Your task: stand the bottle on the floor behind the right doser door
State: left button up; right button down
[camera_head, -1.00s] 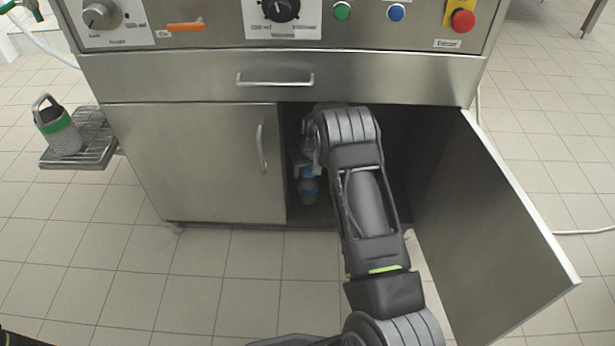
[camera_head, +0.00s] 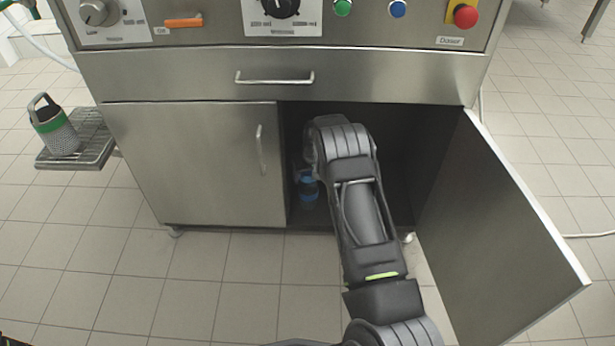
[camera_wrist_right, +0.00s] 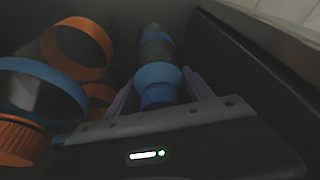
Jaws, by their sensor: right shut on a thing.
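The bottle (camera_head: 307,188), blue at its upper part, shows low inside the cupboard at the left of the opening in the head view. In the right wrist view the bottle (camera_wrist_right: 158,75) has blue bands and a grey body and lies between the fingers. My right gripper (camera_wrist_right: 160,92) is shut on it. In the head view my right arm reaches into the cupboard and mostly hides the gripper. The right doser door (camera_head: 500,225) stands wide open to the right. Whether the bottle touches the cupboard floor (camera_head: 325,217) cannot be told. My left gripper is not in view.
The left door (camera_head: 195,165) is shut, its edge close beside the bottle. In the right wrist view, orange-rimmed (camera_wrist_right: 78,45) and blue-rimmed (camera_wrist_right: 40,85) round things stand left of the gripper. A side shelf (camera_head: 95,140) holds a green-banded container (camera_head: 55,128).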

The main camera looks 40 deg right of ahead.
jog(key=c, duration=0.7)
grip_release()
jog(key=shift+o, duration=0.2)
